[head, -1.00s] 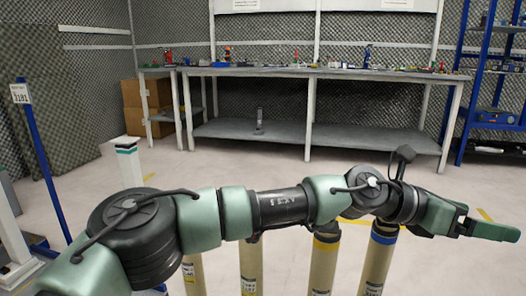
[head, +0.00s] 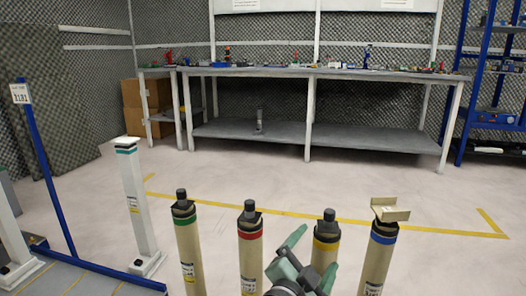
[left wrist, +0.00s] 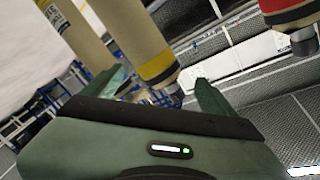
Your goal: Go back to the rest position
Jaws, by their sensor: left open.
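The red-banded post (left wrist: 290,12) is at the top right there. I cannot tell whether the gripper touches a post. My right gripper is not in view.
A green-banded post (head: 190,260) stands left; a blue-banded post (head: 378,270) with a tan angled piece (head: 390,210) on top stands right. A white post (head: 138,205) and blue pole (head: 48,165) are farther left. Clear floor (head: 290,180) reaches the workbench (head: 320,72).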

